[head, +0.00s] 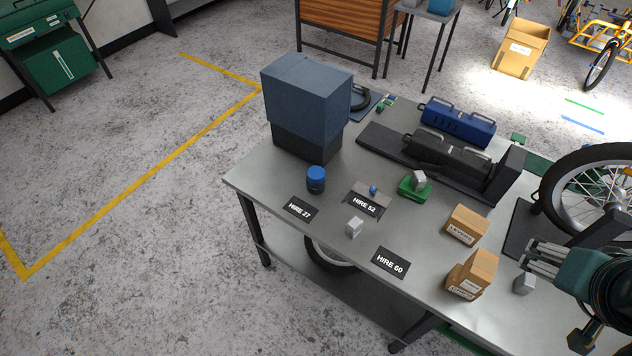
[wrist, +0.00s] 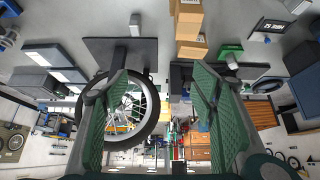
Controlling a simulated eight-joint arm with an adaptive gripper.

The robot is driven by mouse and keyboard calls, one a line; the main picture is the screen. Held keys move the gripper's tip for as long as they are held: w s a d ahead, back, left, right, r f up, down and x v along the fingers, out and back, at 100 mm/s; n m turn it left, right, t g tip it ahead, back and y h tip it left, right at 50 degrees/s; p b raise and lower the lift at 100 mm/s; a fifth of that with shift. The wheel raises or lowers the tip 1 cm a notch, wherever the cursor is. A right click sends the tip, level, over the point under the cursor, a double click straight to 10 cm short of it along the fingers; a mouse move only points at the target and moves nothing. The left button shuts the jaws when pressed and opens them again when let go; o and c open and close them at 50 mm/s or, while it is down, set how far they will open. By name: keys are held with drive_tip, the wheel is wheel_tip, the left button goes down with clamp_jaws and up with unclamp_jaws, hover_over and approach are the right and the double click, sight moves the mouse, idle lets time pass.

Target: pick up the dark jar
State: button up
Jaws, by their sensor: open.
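The dark jar (head: 316,184), short with a blue lid, stands upright on the grey workbench (head: 262,185) in the head view. It is in front of the large blue-and-black box, next to the HIRE 27 label (head: 298,208). My gripper (head: 532,260) is at the right side of the head view, far from the jar, beyond the cardboard boxes. In the wrist view, my gripper (wrist: 160,76) has its two green fingers wide apart with nothing between them. I cannot clearly make out the jar in the wrist view.
The tall blue-and-black box (head: 306,100) stands behind the jar. A grey block (head: 354,228), the HIRE 52 label (head: 367,203) and a green holder (head: 412,188) are nearby. Cardboard boxes (head: 463,225) and a bike wheel (head: 590,190) lie toward my gripper. Bare bench lies left of the jar.

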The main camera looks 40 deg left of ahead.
drive_tip(key=w+a+r+n+g+y, duration=0.15)
drive_tip(key=w+a+n, duration=0.35)
drive_tip(key=w+a, duration=0.65)
drive_tip(key=n+g+h+b, duration=0.15)
drive_tip(key=n+g, duration=0.45)
drive_tip(key=n, duration=0.6)
approach(316, 172)
drive_tip(key=f, duration=0.5)
drive_tip(key=shift+d+f, duration=0.3)
drive_tip(key=shift+d, duration=0.1)
drive_tip(key=shift+s+a+f, duration=0.2)
drive_tip(key=shift+a+f, duration=0.2)
drive_tip(key=shift+a, duration=0.05)
drive_tip(key=shift+f, duration=0.1)
